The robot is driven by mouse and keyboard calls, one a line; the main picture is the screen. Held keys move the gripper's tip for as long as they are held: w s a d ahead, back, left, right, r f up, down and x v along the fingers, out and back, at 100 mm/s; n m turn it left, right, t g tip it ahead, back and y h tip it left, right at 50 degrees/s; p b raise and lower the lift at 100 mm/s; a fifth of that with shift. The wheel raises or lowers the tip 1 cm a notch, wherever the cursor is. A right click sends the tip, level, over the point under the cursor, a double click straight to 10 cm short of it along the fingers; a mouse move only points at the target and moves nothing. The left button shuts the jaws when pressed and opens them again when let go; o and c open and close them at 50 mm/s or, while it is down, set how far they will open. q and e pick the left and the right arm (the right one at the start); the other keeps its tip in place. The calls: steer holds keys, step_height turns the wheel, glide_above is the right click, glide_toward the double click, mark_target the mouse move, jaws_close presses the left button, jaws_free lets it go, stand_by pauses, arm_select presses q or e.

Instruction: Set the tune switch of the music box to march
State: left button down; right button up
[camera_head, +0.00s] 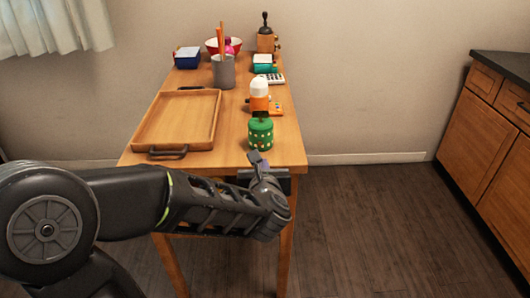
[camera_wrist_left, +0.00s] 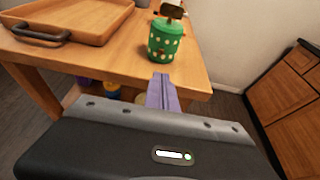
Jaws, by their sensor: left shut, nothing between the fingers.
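A green cylinder with pale dots (camera_head: 260,133) stands upright near the front right of the wooden table; it also shows in the left wrist view (camera_wrist_left: 165,40), with a dark brown part above its top. I cannot tell for certain whether it is the music box, and I cannot make out a tune switch or its setting. My left gripper (camera_head: 257,161) is just in front of the cylinder at the table's front edge, apart from it. In the left wrist view its purple-grey fingers (camera_wrist_left: 162,92) are together and empty, pointing towards the cylinder. My right gripper is out of view.
A wooden tray (camera_head: 155,137) with dark handles fills the table's left front. Behind the cylinder stand an orange item with a white top (camera_head: 259,95), a grey cup of sticks (camera_head: 223,72), a teal box (camera_head: 264,63) and a grinder-like wooden box (camera_head: 265,42). Floor right of the table is clear.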

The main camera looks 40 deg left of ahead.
mark_target(261, 144)
arm_select(q)
steer(key=x, duration=1)
steer(key=shift+f, duration=0.1)
step_height(261, 144, up, 2)
steer(key=shift+r, duration=0.2)
stand_by(0.4)
